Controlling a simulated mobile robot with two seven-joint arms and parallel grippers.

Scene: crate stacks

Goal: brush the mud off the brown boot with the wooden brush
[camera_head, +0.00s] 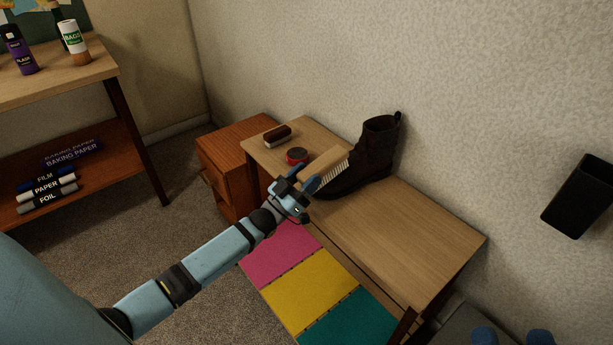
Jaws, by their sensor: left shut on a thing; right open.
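The dark brown boot (378,150) stands upright on the wooden bench (425,235), against the wall, with its toe toward my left gripper. My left gripper (309,187) is shut on the wooden brush (324,164). The brush's pale bristles face the boot and overlap its front in the picture; I cannot tell whether they touch. The brush hides part of the boot's front, and mud is hard to make out on the dark surface. Two blue fingertips of my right gripper (512,339) show at the bottom right edge, apart and empty, away from the boot.
A dark brush (277,136) and a round red tin (297,155) lie on the bench left of the boot. A reddish wooden cabinet (234,150) stands beside it. A black holder (580,197) hangs on the wall. The bench's right part is clear.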

